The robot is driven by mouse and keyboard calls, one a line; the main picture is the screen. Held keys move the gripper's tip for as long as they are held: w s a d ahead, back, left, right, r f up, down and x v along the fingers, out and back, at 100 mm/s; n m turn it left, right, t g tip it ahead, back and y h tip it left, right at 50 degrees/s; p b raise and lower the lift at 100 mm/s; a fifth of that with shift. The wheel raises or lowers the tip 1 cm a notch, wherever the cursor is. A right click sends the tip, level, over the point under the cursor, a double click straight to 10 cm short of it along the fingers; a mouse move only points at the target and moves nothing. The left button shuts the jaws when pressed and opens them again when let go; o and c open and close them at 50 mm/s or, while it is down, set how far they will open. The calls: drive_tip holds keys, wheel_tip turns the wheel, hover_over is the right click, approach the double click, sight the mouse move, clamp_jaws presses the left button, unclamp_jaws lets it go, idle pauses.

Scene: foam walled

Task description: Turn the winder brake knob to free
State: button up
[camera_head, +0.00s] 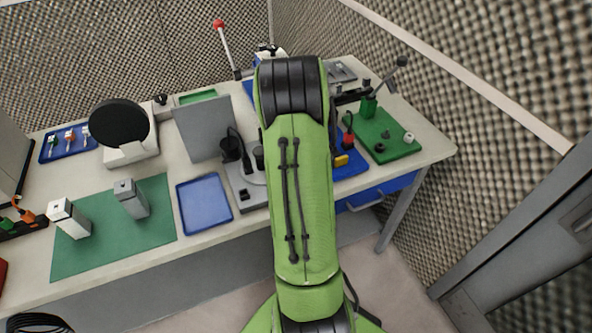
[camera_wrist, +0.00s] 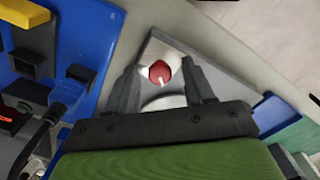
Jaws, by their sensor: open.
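A round red knob (camera_wrist: 160,71) with a small white mark at its lower edge shows in the wrist view, with a pale surround. It sits on a grey unit (camera_wrist: 213,60). My gripper (camera_wrist: 162,64) is open, with one dark finger on each side of the knob and gaps between. I cannot tell how deep the fingertips reach around it. In the head view, a grey unit with black cylinders (camera_head: 248,194) stands at the bench's front edge. My green arm covers its right part, and the knob and gripper are hidden there. No knob labels are readable.
A blue board with a yellow block (camera_wrist: 10,32) lies left in the wrist view. A blue tray (camera_head: 204,203) lies left of the grey unit, then a green mat (camera_head: 90,250) with two grey blocks. A green board (camera_head: 380,137) is at right. Bare floor lies in front of the bench.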

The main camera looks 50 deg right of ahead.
wheel_tip(320, 180, up, 16)
drive_tip(key=p, duration=0.3)
drive_tip(key=shift+f, duration=0.15)
drive_tip(key=a+r+t, duration=0.2)
drive_tip(key=a+r, duration=0.2)
drive_tip(key=a, duration=0.6)
drive_tip(key=a+r+t, duration=0.1)
drive_tip(key=a+r, duration=0.3)
drive_tip(key=a, duration=0.6)
drive_tip(key=s+a+m+t, duration=0.1)
drive_tip(key=s+a+t, duration=0.1)
drive_tip(key=s+a, duration=0.7)
drive_tip(key=shift+a+f+m+t, duration=0.3)
drive_tip(key=shift+a+f+m, duration=0.15)
drive_tip(key=shift+a, duration=0.5)
drive_tip(key=shift+s, duration=0.15)
